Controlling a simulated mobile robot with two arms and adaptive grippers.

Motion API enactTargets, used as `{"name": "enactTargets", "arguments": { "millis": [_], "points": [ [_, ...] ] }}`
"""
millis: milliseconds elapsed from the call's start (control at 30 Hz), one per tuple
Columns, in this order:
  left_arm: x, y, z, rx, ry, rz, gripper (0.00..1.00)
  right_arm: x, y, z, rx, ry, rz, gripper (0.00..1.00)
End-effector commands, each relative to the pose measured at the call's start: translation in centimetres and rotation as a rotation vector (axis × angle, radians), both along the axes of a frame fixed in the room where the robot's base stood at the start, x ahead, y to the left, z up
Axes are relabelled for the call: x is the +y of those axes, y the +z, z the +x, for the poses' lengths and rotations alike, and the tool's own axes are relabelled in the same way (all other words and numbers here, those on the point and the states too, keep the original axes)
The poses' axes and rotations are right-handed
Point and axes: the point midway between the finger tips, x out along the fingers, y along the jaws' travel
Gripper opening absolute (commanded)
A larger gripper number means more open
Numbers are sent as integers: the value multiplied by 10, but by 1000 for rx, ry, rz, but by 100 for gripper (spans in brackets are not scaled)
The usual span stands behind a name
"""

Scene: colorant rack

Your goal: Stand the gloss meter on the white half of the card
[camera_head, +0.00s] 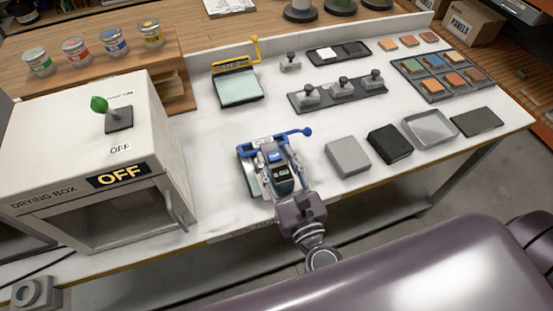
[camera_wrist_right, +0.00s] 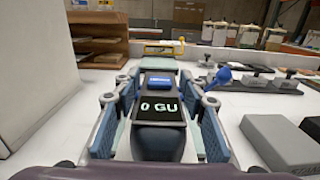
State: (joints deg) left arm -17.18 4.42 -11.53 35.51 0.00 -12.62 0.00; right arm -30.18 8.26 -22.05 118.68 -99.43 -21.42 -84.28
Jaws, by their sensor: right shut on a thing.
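The gloss meter (camera_head: 283,181) is a dark, rounded block with a blue top part and a small display. In the right wrist view the gloss meter (camera_wrist_right: 158,138) reads "0 GU". My right gripper (camera_head: 273,172) is shut on it, with one finger along each side; the fingers also show in the right wrist view (camera_wrist_right: 160,105). The meter's underside is hidden, so I cannot tell whether it touches anything. The card (camera_head: 345,52), with a white half (camera_head: 327,53) on the left and a black half on the right, lies at the back of the table. My left gripper is not in view.
A blue-levered device (camera_head: 246,150) is right behind the meter, partly covered by it. Grey and black blocks (camera_head: 348,157) lie right; the drying box (camera_head: 95,150) stands left.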

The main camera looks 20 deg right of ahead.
Motion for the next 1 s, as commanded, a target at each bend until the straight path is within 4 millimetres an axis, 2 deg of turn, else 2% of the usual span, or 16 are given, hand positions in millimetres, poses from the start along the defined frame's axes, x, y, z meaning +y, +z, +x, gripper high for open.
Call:
{"name": "enactTargets", "arguments": {
  "millis": [100,133,267,667,767,1000],
  "points": [
    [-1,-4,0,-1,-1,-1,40,0,-3,0,-2,0,0,0],
    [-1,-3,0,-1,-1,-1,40,0,-3,0,0,0,0,42],
    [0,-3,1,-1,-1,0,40,0,-3,0,0,0,0,56],
    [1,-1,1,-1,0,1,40,0,0,-2,2,1,0,56],
    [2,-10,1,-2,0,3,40,0,-5,-16,3,2,-1,56],
    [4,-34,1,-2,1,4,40,-2,-6,-63,5,3,0,56]
  ]
}}
